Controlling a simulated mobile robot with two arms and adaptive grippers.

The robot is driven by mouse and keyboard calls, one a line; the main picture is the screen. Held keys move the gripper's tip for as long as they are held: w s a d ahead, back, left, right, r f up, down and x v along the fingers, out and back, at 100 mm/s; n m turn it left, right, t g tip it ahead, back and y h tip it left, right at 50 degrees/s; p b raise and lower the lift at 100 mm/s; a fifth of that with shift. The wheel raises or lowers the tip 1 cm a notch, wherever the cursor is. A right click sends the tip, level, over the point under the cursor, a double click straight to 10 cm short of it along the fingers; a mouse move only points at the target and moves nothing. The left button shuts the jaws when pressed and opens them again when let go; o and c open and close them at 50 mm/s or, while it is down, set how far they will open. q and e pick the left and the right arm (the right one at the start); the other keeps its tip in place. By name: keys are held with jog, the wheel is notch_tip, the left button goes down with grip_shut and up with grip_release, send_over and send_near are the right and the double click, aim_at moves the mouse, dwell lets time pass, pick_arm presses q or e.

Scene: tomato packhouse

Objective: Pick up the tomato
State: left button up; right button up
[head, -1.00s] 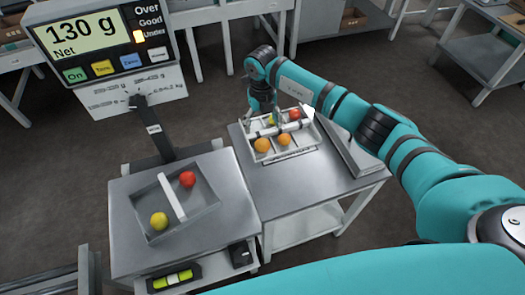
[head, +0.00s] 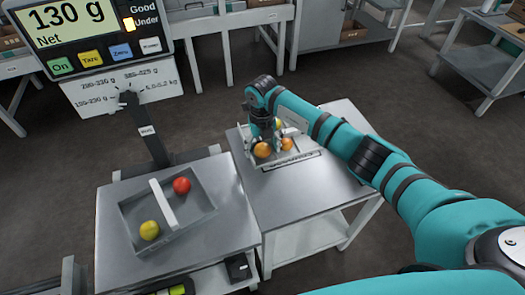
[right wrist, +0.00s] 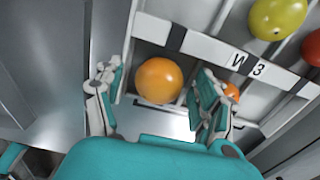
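In the head view, a divided tray (head: 291,161) on the right-hand table holds tomatoes. An orange tomato (head: 263,150) sits in a front compartment, with a second orange one (head: 286,144) to its right. My right gripper (head: 265,137) is over the left of the tray, at the first orange tomato. In the right wrist view, my right gripper (right wrist: 157,82) is open, with a finger on each side of the orange tomato (right wrist: 159,80). Contact cannot be told. A yellow-green tomato (right wrist: 277,17) and part of a red one (right wrist: 313,47) lie behind the divider. My left gripper is out of view.
A scale tray (head: 196,222) on the left-hand table holds a red tomato (head: 181,185) and a yellow one (head: 149,230), parted by a light divider. The scale display (head: 66,22) reads 130 g net, with the lamp beside Under lit. The right table's right side is clear.

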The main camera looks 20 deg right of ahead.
jog(key=c, duration=0.7)
jog(key=shift+c, duration=0.3)
jog(key=shift+r, duration=0.1)
